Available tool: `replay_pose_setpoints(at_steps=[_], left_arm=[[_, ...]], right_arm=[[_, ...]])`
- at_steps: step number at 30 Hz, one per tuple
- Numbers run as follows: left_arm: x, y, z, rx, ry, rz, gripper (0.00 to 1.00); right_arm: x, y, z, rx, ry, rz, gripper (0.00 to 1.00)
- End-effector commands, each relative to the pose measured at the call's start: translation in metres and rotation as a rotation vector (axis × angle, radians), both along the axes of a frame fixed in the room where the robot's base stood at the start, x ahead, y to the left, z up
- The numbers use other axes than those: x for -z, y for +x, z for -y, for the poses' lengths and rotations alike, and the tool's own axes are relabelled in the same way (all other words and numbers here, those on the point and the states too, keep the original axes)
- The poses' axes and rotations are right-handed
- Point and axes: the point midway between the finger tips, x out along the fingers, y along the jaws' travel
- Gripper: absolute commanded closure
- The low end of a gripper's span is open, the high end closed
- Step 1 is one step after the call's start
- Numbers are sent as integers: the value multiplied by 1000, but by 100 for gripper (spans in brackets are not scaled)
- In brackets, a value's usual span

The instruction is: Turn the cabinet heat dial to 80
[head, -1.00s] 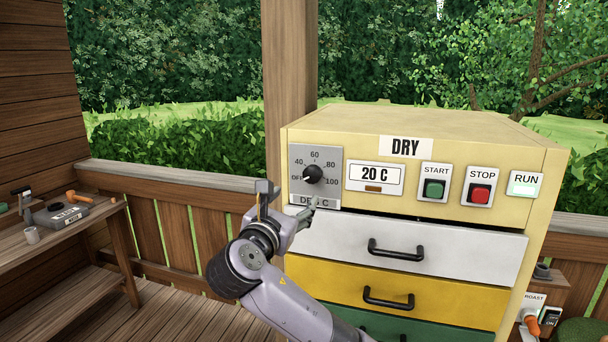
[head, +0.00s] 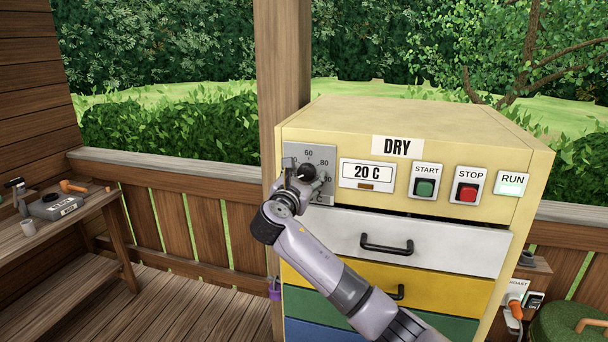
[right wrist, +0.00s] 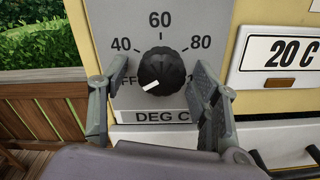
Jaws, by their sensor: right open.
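The black heat dial (head: 308,171) is on a grey plate at the upper left of the yellow DRY cabinet (head: 460,128). In the right wrist view the dial (right wrist: 161,69) shows its white pointer toward the lower left, near OFF. Marks 40, 60 and 80 show around it; the 100 mark is mostly hidden by a finger. My right gripper (head: 302,174) is at the dial. In the right wrist view its open fingers (right wrist: 158,74) stand left and right of the dial, with gaps to it. My left gripper is out of view.
The display (head: 367,173) reads 20 C. The green START button (head: 425,188), red STOP button (head: 467,192) and lit RUN lamp (head: 512,184) are to the right. A white drawer (head: 440,245) lies below. A wooden post (head: 281,80) stands behind the cabinet's left side.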

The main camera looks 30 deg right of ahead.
Motion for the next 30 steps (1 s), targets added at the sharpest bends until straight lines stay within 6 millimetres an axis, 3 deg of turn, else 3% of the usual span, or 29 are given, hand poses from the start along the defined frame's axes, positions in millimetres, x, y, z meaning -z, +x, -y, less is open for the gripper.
replay_pose_setpoints(at_steps=[4,25,30], left_arm=[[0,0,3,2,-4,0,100],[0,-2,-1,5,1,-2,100],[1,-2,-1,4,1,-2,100]], right_arm=[[0,0,0,0,0,0,44],[0,0,-1,-1,0,0,90],[0,0,-1,-1,4,5,91]])
